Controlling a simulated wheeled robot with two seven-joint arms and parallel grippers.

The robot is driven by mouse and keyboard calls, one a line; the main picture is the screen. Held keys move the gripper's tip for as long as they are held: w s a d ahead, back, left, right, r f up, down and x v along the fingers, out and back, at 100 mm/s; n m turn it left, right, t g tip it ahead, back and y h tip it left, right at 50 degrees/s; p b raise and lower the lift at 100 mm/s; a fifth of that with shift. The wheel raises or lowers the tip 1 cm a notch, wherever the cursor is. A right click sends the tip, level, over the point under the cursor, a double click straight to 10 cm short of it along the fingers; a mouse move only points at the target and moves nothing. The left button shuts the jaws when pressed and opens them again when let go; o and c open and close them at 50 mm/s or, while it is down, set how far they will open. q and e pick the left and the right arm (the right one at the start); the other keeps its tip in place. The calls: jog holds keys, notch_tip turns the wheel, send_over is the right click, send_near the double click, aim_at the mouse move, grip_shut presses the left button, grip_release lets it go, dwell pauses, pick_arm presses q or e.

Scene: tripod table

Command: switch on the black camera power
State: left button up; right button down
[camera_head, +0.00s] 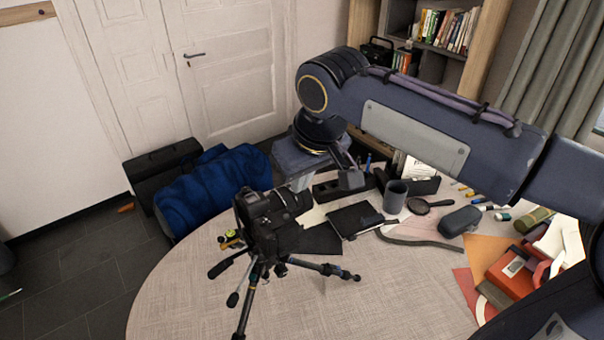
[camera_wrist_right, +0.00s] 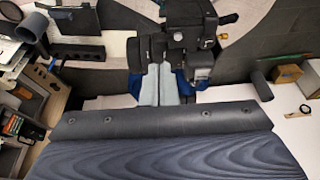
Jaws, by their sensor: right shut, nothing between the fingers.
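The black camera (camera_head: 262,212) sits on a tripod (camera_head: 247,297) on the round table, left of centre in the head view. It also shows at the top of the right wrist view (camera_wrist_right: 190,22). My right gripper (camera_head: 300,183) points down just behind the camera's lens side in the head view; its fingertips are partly hidden there. In the right wrist view my right gripper (camera_wrist_right: 157,58) is shut and empty, close to the camera. I cannot tell whether it touches it. The power switch cannot be made out. My left gripper is not in view.
The round table (camera_head: 190,300) holds a grey cup (camera_head: 395,196), a black tablet (camera_head: 352,221), a magnifying glass (camera_head: 428,205), a grey case (camera_head: 460,221) and a red box (camera_head: 510,273). A blue cloth (camera_head: 212,188) lies beyond the table. The table's front is fairly clear.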

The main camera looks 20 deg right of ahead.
aim_at(295, 212)
jog(key=x, duration=0.6)
jog(key=shift+w+f, duration=0.1)
jog(key=shift+f, duration=0.05)
jog(key=shift+a, duration=0.1)
